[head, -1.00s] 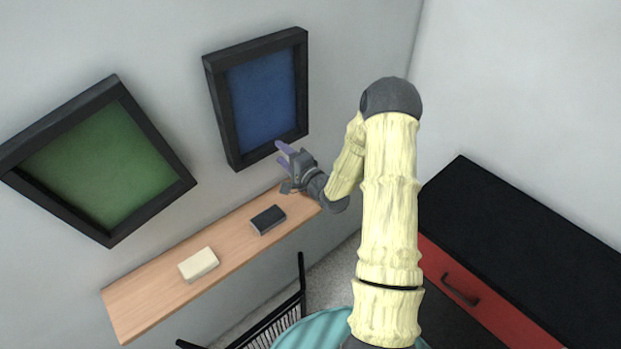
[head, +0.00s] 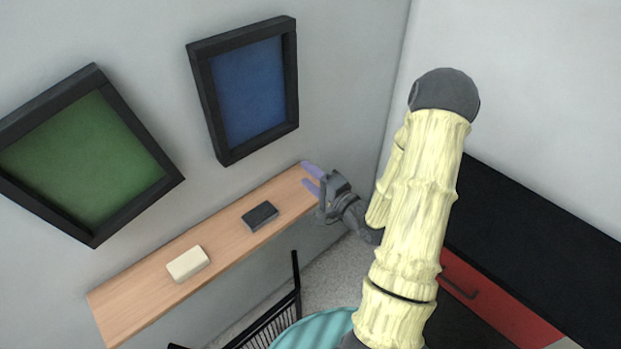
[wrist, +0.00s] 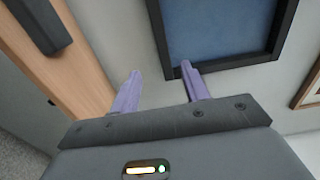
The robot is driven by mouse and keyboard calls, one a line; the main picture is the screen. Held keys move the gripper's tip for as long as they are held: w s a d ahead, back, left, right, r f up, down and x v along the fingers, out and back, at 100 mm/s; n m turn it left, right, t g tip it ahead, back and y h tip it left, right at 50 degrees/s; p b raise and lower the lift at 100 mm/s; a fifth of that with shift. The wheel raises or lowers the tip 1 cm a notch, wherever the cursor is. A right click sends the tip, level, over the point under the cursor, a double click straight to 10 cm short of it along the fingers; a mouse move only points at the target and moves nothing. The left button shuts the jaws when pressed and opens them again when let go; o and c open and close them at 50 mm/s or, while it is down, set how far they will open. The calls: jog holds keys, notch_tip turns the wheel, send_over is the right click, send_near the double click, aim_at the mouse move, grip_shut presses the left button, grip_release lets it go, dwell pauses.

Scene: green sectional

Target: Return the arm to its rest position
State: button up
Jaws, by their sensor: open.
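My gripper (head: 312,179) is near the right end of the wooden shelf in the head view, its two purple fingers pointing toward the wall. In the wrist view the fingers (wrist: 160,88) are spread apart with nothing between them. My yellow arm is bent, with its dark elbow raised at the right of the head view.
The wooden shelf (head: 150,303) holds a dark box (head: 260,216) and a cream block (head: 188,264). A green framed picture (head: 85,160) and a blue framed picture (head: 248,92) hang above. A black-topped red cabinet (head: 540,240) stands right. A black rack (head: 270,325) is below the shelf.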

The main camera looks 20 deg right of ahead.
dwell(0.3)
jog(key=s+a+r+n+g+h, duration=0.2)
jog(key=s+a+n+g, duration=0.3)
jog(key=s+n+g, duration=0.2)
jog(key=s+a+r+n+g+h+p, duration=0.1)
jog(key=s+a+n+g+h, duration=0.2)
jog(key=s+a+n+g, duration=0.2)
jog(key=s+n+g, duration=0.2)
jog(key=shift+s+r+g+h, duration=0.2)
jog(key=shift+r+g+h, duration=0.1)
jog(key=shift+r, duration=0.1)
dwell(1.3)
